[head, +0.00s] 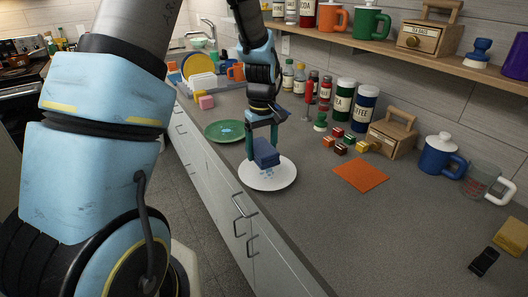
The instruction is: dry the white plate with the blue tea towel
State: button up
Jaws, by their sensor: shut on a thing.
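The white plate (267,182) lies flat on the grey counter near its front edge, in the middle of the head view. Wet-looking light blue spots show on it below the towel. My gripper (263,142) points down over the plate and is shut on the folded blue tea towel (266,156). The towel is held over the far half of the plate. I cannot tell whether the towel touches the plate.
A green plate (224,131) lies just behind. An orange cloth (360,175), small coloured blocks (340,149) and a wooden box (391,138) are to the right. A blue lidded mug (440,157) stands farther right. A shelf (400,55) overhangs the back; the front right counter is mostly clear.

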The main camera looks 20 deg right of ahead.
jog(key=shift+r+p, duration=0.3)
jog(key=shift+r, duration=0.9)
